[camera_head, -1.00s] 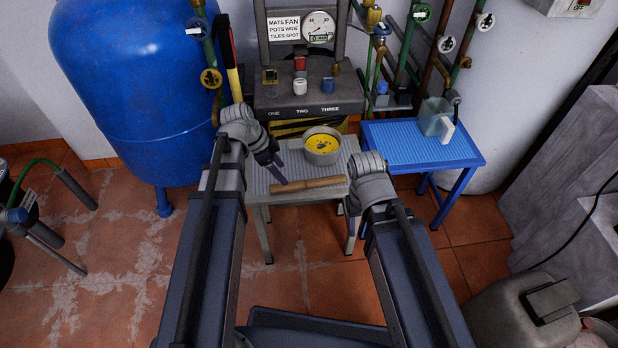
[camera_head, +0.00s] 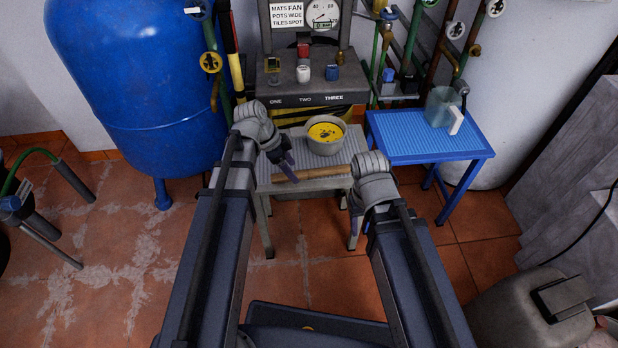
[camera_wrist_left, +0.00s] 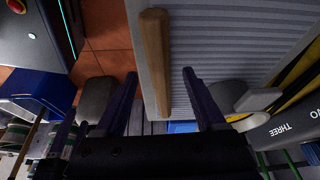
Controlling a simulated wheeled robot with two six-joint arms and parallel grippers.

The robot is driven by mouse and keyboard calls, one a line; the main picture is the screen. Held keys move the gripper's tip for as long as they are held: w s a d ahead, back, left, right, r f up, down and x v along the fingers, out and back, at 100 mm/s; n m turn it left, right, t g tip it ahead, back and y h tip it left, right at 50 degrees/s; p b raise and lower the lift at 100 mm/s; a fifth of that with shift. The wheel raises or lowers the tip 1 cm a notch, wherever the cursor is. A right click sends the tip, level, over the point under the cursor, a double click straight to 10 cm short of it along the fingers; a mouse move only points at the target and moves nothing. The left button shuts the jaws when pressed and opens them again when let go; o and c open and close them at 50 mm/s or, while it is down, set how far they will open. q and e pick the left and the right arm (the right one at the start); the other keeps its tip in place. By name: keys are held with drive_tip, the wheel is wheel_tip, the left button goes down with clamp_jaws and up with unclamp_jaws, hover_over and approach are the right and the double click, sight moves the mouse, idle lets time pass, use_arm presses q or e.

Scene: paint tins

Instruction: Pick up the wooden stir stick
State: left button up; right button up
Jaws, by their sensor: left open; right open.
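The wooden stir stick (camera_head: 312,173) lies along the front edge of a small grey ribbed table (camera_head: 266,188). My left gripper (camera_head: 288,168) is open over the left part of the stick. In the left wrist view, the stick (camera_wrist_left: 155,50) runs between the two spread fingers of my left gripper (camera_wrist_left: 160,74), with a gap to each finger; it is not gripped. My right gripper (camera_head: 355,230) hangs in front of the table's right side, open and empty, partly hidden by its own arm.
A tin of yellow paint (camera_head: 325,147) stands on the table behind the stick. A grey machine (camera_head: 309,88) stands behind it. A blue table (camera_head: 400,145) with a clear jug (camera_head: 438,107) is to the right. A large blue tank (camera_head: 130,70) stands left.

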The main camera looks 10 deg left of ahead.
use_arm(q)
drive_tip(key=b+x, duration=0.1)
drive_tip(key=x, duration=0.1)
drive_tip(key=shift+d+f, duration=0.1)
drive_tip(key=shift+f, duration=0.2)
drive_tip(key=shift+r, duration=0.1)
clamp_jaws()
idle(0.3)
